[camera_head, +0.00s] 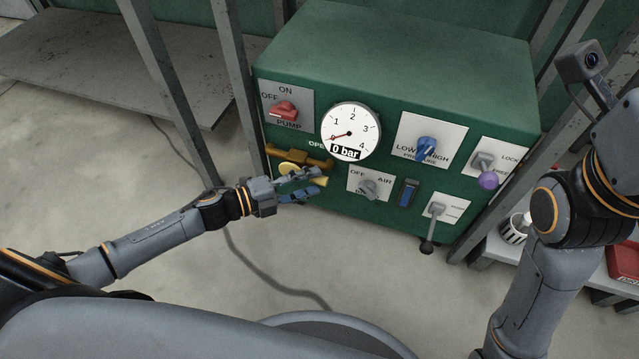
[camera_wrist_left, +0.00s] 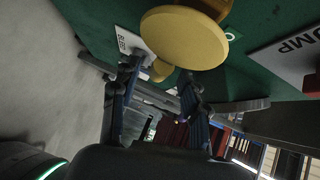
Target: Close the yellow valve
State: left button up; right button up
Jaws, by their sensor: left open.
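The yellow valve (camera_head: 289,168) is on the lower left of the green panel's front, by a brass-coloured pipe (camera_head: 315,160) and a partly covered "OPE..." label. In the left wrist view its round yellow disc (camera_wrist_left: 185,38) fills the top centre, with a small yellow tab below it. My left gripper (camera_head: 316,186) is open right at the valve and hides part of it in the head view. In the wrist view its fingertips (camera_wrist_left: 158,74) lie either side of the tab. I cannot tell whether they touch it. My right arm shows, but its fingers do not.
The green box (camera_head: 400,50) carries a gauge (camera_head: 350,132) reading 0 bar, a red pump switch (camera_head: 284,110), a blue knob (camera_head: 426,149), a grey air switch (camera_head: 368,188) and a purple-ended lever (camera_head: 488,180). Grey metal posts (camera_head: 170,90) stand left of it.

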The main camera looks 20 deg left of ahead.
aim_at(313, 182)
pick_arm(q)
jog(key=shift+b+x, duration=0.35)
jog(key=shift+x, duration=1.15)
jog(key=shift+c, duration=0.2)
grip_shut()
